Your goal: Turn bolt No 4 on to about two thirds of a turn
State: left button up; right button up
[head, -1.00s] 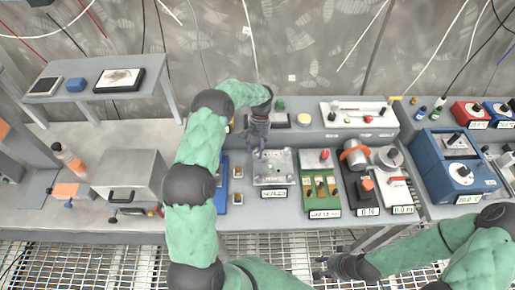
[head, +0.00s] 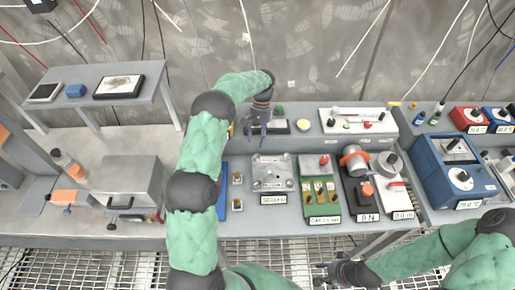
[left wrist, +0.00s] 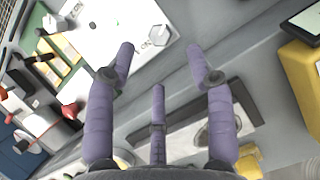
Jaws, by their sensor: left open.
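The metal bolt plate (head: 272,175) lies on the bench with bolts near its corners. A white label (head: 273,199) stands at its front edge. The bolt numbers are too small to read. In the left wrist view the pale plate (left wrist: 105,32) is at the upper left, with a hexagonal bolt head (left wrist: 159,35) at its corner. My left gripper (head: 257,132) is open and empty, behind the plate in the head view and apart from it. Its three spread fingers show in the left wrist view (left wrist: 160,62). My right gripper (head: 322,272) is low at the front, away from the plate; its finger state is unclear.
A green switch panel (head: 320,197) and a black unit with an orange knob (head: 364,189) stand right of the plate. A raised shelf (head: 300,142) with small parts runs behind it. A metal box (head: 127,182) is at the left. My left arm passes close to a blue item (head: 223,190).

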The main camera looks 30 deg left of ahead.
pick_arm(q)
jog(key=shift+v, duration=2.15)
jog(key=m+t+y+b, duration=0.1)
jog(key=m+t+b, duration=0.3)
jog(key=m+b, duration=0.4)
send_near(257, 155)
jog(key=shift+n, duration=0.3)
jog(key=f+b, duration=0.1)
jog(key=f, duration=0.2)
jog(key=f+b, duration=0.1)
jog(key=f, duration=0.2)
jog(key=f+b, duration=0.2)
jog(key=f, duration=0.1)
jog(key=shift+s+d+f, duration=0.15)
jog(key=shift+d, duration=0.1)
grip_shut()
